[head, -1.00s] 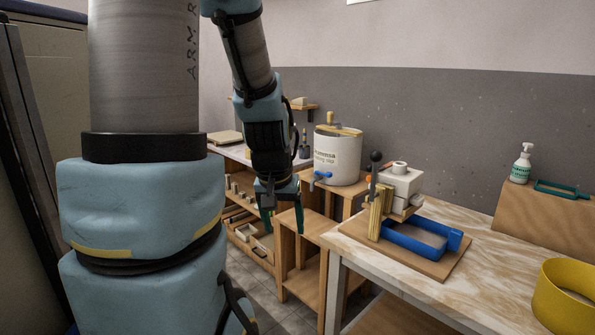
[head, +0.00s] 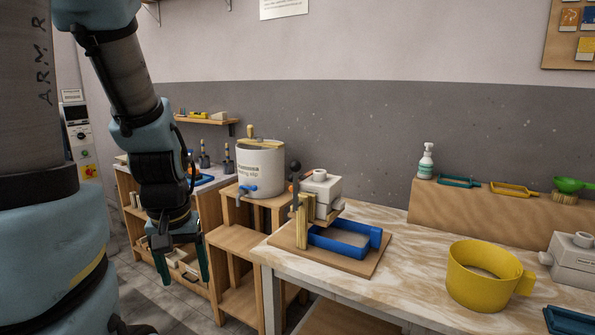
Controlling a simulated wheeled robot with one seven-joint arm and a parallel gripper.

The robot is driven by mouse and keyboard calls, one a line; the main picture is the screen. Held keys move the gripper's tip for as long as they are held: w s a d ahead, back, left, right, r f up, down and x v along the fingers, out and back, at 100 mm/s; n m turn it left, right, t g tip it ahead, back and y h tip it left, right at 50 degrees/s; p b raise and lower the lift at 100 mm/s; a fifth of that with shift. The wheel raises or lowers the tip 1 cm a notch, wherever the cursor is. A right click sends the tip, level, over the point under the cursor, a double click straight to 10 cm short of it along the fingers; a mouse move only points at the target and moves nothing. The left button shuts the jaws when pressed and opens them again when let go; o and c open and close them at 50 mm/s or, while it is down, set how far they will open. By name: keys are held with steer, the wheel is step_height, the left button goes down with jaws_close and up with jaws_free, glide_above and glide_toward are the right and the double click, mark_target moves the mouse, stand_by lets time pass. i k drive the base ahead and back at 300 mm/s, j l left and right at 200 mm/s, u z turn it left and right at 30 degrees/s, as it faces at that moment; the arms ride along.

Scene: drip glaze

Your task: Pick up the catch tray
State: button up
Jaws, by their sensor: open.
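A blue rectangular tray with raised walls (head: 372,237), which looks like the catch tray, lies on a wooden board (head: 350,265) on the marbled table. A white block mould (head: 322,187) and a wooden stand with a black-knobbed lever (head: 297,200) are at its back left and hide part of it. My gripper (head: 182,264) hangs pointing down, open and empty. In the picture it is well to the left of the tray, past the table's left edge.
A white bucket with a blue tap (head: 260,168) stands on a wooden stool left of the table. A yellow jug (head: 485,280) and a white mould (head: 574,262) stand on the right. A wooden riser (head: 470,208) holds a bottle (head: 426,162) and sieves. The table's front middle is clear.

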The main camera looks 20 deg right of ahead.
mark_target(351, 239)
steer(key=u, duration=0.5)
steer(key=k+l+u, duration=0.1)
steer(key=l+u, duration=0.2)
steer(key=k+l+u, duration=0.3)
steer(key=l, duration=0.2)
steer(key=k+l+u, duration=0.1)
steer(key=l+u, duration=0.2)
steer(key=k+l+u, duration=0.1)
steer(key=k+l, duration=0.3)
steer(key=l, duration=0.2)
steer(key=k+l, duration=0.45)
steer(key=l, duration=0.15)
steer(key=i+u, duration=0.05)
